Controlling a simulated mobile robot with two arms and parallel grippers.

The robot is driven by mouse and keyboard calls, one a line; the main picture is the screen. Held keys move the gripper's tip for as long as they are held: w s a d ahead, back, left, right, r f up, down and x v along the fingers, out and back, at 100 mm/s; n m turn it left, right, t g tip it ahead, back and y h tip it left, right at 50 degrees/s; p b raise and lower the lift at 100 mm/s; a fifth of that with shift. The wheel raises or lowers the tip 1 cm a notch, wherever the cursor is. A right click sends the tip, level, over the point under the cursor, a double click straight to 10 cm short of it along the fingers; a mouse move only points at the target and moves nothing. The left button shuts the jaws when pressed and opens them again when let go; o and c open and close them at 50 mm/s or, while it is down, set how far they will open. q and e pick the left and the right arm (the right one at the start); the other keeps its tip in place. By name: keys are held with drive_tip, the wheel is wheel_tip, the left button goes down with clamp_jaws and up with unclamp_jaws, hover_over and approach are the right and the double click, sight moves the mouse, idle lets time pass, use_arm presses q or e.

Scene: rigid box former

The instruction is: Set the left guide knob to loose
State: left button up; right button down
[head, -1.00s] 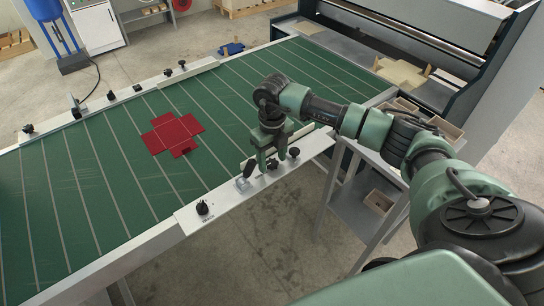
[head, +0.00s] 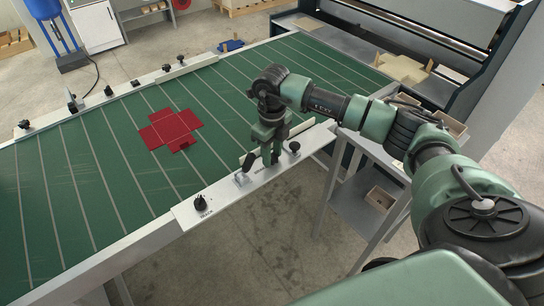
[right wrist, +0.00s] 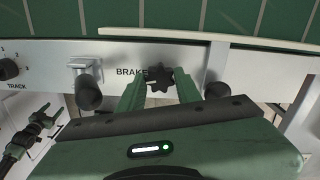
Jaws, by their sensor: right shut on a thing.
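A black star-shaped knob (right wrist: 158,78) stands on the white near rail, just right of the BRAKE lettering in the right wrist view. My right gripper (right wrist: 160,86) is shut on it, with one green finger on each side. In the head view my right gripper (head: 271,158) reaches down to the rail and hides most of that knob. The knob's pointer and setting cannot be read. Another black knob (head: 294,147) stands to the right on the same rail, also in the right wrist view (right wrist: 217,91). My left gripper is out of view.
A brake lever (head: 249,161) stands close to the left of the gripper, and a TRACK knob (head: 200,203) farther left. A red flat box blank (head: 172,128) lies on the green belt (head: 85,185). More knobs line the far rail (head: 150,80).

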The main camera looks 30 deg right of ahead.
drive_tip(key=n+b, duration=0.3)
drive_tip(key=shift+f+n, duration=0.15)
drive_tip(key=shift+n, duration=0.25)
drive_tip(key=n+b, duration=0.3)
drive_tip(key=n, duration=0.1)
drive_tip(key=shift+n+b, duration=0.3)
drive_tip(key=n+b, duration=0.2)
drive_tip(key=n, duration=0.2)
drive_tip(key=shift+b, duration=0.35)
drive_tip(key=shift+r+n+b, duration=0.15)
drive_tip(key=shift+n+b, duration=0.25)
drive_tip(key=shift+n, duration=0.6)
drive_tip(key=shift+r+n+b, duration=0.1)
drive_tip(key=shift+n+b, duration=0.3)
drive_tip(key=shift+n, duration=0.6)
drive_tip(key=c, duration=1)
unclamp_jaws()
